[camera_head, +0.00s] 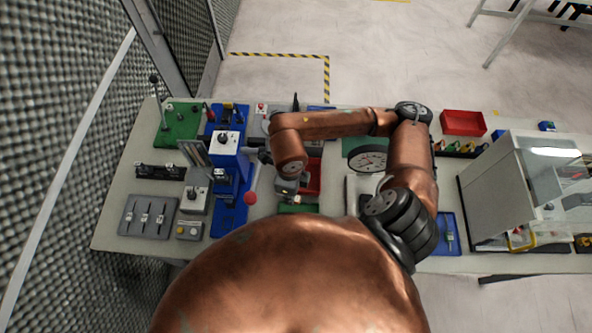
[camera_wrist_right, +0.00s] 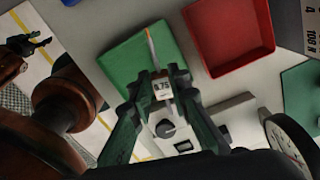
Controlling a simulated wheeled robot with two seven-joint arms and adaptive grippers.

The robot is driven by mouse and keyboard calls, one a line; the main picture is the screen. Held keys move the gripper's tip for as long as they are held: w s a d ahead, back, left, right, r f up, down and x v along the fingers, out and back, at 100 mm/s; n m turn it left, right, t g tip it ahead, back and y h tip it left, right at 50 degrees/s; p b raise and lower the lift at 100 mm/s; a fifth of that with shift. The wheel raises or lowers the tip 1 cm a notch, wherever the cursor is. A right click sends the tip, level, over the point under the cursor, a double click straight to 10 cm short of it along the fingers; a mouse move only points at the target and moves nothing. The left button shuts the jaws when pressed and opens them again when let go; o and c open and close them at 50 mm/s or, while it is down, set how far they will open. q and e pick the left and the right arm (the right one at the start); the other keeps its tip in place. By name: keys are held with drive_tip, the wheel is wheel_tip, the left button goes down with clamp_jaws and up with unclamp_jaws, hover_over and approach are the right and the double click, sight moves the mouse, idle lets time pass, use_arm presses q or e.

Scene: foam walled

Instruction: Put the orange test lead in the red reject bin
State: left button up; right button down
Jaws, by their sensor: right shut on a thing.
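My right gripper (camera_wrist_right: 160,78) is shut on a thin orange and white strip, the orange test lead (camera_wrist_right: 150,45), whose free end points up in the right wrist view. In the head view my right gripper (camera_head: 287,187) hangs at the end of the arm and the lead is too small to make out. The red bin (camera_wrist_right: 232,38) lies to the right of the lead in the wrist view; it shows partly behind my arm in the head view (camera_head: 314,178). A dark forked part at the wrist view's left edge may be my left gripper (camera_wrist_right: 28,42); its jaws are unclear.
A green tray (camera_wrist_right: 120,62) lies under the lead, beside the red bin. A white knobbed meter (camera_wrist_right: 190,138) and a round dial gauge (camera_wrist_right: 289,138) stand nearby. Another red bin (camera_head: 463,122) stands farther right, near a clear-walled case (camera_head: 530,190). Blue fixtures (camera_head: 228,180) crowd the left.

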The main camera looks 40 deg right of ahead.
drive_tip(key=shift+r+m, duration=0.1)
drive_tip(key=shift+m, duration=0.7)
drive_tip(key=shift+w+d, duration=0.25)
drive_tip(key=shift+d, duration=0.05)
drive_tip(key=w+d+f+p, duration=0.1)
drive_tip(key=w+d+f, duration=0.1)
drive_tip(key=d+f, duration=0.1)
drive_tip(key=w+d+f+p, duration=0.1)
drive_tip(key=w+d+f, duration=0.2)
drive_tip(key=w+d+f+p, duration=0.1)
drive_tip(key=w+d+f, duration=0.2)
drive_tip(key=shift+d, duration=0.3)
drive_tip(key=shift+w+d+f, duration=0.15)
drive_tip(key=shift+f, duration=0.1)
wheel_tip(320, 180, down, 3)
drive_tip(key=shift+d+r+p, duration=0.1)
drive_tip(key=shift+p, duration=0.8)
drive_tip(key=shift+w+f, duration=0.1)
drive_tip(key=shift+f, duration=0.3)
